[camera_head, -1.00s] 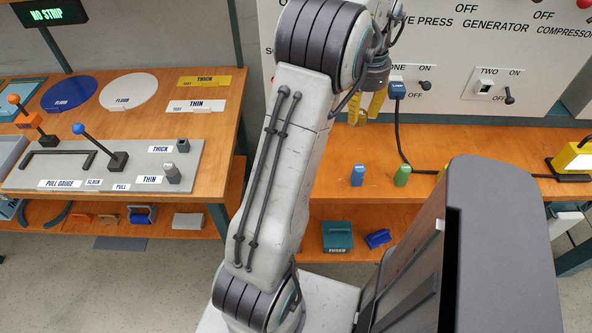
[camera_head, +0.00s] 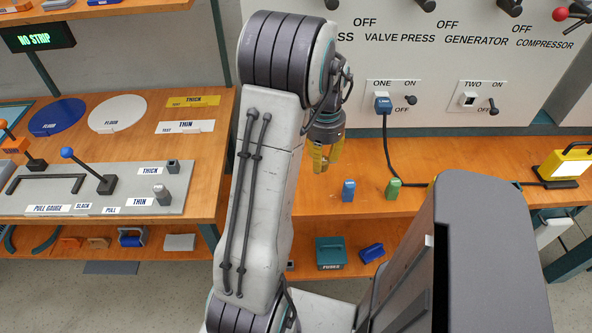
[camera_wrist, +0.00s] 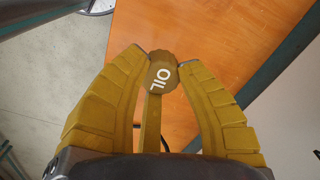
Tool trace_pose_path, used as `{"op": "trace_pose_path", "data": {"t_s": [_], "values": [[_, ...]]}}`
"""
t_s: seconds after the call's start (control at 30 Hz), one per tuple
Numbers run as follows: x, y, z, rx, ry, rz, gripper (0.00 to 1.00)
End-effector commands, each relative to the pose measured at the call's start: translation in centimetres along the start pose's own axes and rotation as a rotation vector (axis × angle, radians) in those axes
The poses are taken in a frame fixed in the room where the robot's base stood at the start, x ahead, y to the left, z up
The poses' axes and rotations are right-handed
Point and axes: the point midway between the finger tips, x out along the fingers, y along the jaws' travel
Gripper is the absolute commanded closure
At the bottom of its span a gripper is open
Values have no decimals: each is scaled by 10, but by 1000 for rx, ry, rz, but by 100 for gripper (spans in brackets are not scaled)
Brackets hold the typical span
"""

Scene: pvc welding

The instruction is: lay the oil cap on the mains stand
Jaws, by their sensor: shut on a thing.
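The oil cap (camera_wrist: 162,76) is a small olive-brown round piece with white "OIL" lettering. In the wrist view it sits between the fingertips of my gripper (camera_wrist: 163,62), which is shut on it. In the head view my yellow-fingered gripper (camera_head: 326,158) hangs above the left part of the wooden bench under the switch panel; the cap cannot be made out there. No label reads "mains"; this bench (camera_head: 450,200) under the panel with sockets may be the mains stand, but I cannot tell for sure.
A blue piece (camera_head: 348,190) and a green piece (camera_head: 393,189) stand on the bench right of my gripper. A black cord runs from the blue plug (camera_head: 383,104). A yellow lamp (camera_head: 567,163) stands at right. A gauge board (camera_head: 100,187) lies on the left table.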

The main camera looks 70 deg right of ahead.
Motion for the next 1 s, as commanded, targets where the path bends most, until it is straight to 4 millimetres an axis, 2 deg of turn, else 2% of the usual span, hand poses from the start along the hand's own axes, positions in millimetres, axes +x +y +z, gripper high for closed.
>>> {"op": "trace_pose_path", "data": {"t_s": [0.03, 0.2, 0.4, 0.67, 1.0], "values": [[6, -11, 4, -5, -2, 2, 100], [24, -38, 13, -4, -2, 1, 100], [37, -59, 19, 0, -1, 1, 100], [45, -65, 22, 3, 0, 0, 100], [79, -65, 22, 3, -1, 1, 100]]}}
